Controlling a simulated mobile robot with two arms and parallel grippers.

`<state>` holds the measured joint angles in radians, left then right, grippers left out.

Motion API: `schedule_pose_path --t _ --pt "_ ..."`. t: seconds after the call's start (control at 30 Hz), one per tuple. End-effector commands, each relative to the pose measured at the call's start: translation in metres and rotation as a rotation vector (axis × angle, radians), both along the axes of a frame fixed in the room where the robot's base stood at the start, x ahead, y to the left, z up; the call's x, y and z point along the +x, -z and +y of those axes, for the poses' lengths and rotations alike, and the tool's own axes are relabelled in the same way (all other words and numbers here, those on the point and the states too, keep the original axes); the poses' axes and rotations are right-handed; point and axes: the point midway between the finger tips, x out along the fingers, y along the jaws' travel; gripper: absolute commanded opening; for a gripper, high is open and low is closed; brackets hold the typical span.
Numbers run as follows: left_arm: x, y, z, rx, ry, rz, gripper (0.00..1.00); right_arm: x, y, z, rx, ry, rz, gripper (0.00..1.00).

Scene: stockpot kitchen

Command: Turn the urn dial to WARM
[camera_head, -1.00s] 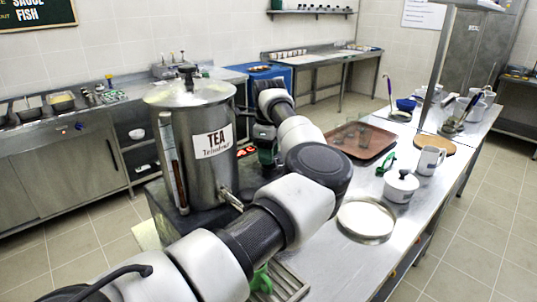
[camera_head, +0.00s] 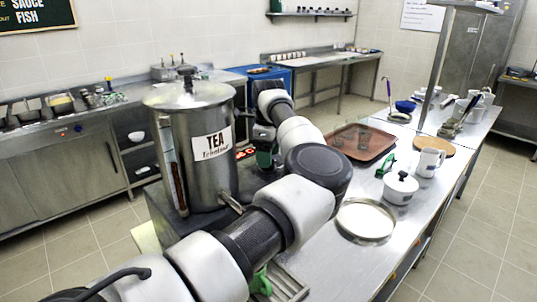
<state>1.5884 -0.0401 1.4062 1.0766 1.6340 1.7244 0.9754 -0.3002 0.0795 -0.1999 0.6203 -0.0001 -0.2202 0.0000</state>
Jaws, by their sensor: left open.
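The steel tea urn (camera_head: 205,150) stands upright on a dark base at the left end of the steel counter, with a "TEA" label, a lid and a sight tube. Its tap (camera_head: 230,201) points toward the lower right. I cannot make out the dial or its setting. My left arm comes in from the lower left, bends at a dark elbow and reaches back beside the urn. My left gripper (camera_head: 264,160) is open at the urn's right side. Its fingertips are partly hidden by my arm, and I cannot tell whether they touch anything. My right gripper is not in view.
A slatted drip tray (camera_head: 286,286) lies at the near edge.

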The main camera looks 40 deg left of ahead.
Motion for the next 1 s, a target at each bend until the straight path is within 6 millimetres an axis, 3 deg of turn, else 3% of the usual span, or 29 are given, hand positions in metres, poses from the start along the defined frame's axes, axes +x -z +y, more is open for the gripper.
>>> schedule_pose_path --t 0.53,0.7,1.0 --pt "0.001 -0.094 0.000 0.001 0.002 -0.003 0.66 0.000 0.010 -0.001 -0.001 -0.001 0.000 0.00" --pt "0.001 -0.105 0.000 0.001 0.000 -0.002 0.66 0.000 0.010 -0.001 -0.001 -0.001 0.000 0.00" --pt "0.000 -0.106 0.000 0.002 0.000 -0.001 0.66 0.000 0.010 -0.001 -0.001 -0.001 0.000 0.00"
